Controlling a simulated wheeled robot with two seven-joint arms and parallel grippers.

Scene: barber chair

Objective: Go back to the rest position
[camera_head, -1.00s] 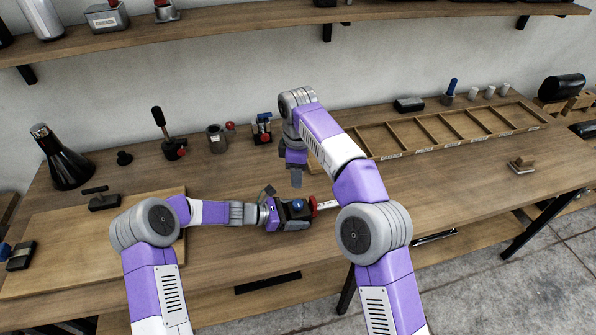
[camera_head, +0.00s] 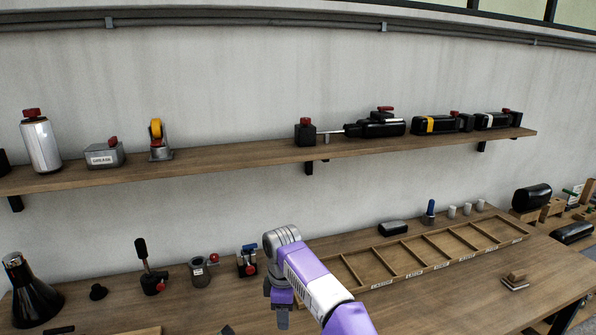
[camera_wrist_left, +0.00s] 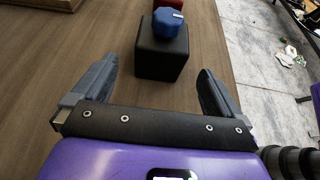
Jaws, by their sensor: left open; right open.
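My right gripper (camera_head: 281,310) hangs at the bottom middle of the head view, over the workbench (camera_head: 205,312) and left of the compartment tray. Its fingers point down, and nothing shows between them. My left gripper (camera_wrist_left: 157,92) is seen only in the left wrist view, with its two fingers wide apart. A black block with a blue knob (camera_wrist_left: 163,58) stands on the wood just ahead of the fingers, near the middle. The left arm is out of the head view.
A wooden tray with compartments (camera_head: 345,273) lies on the bench at right. A black flask (camera_head: 32,295), a lever device (camera_head: 151,281) and a grey pot (camera_head: 198,272) stand at left. A wall shelf (camera_head: 240,157) holds tools.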

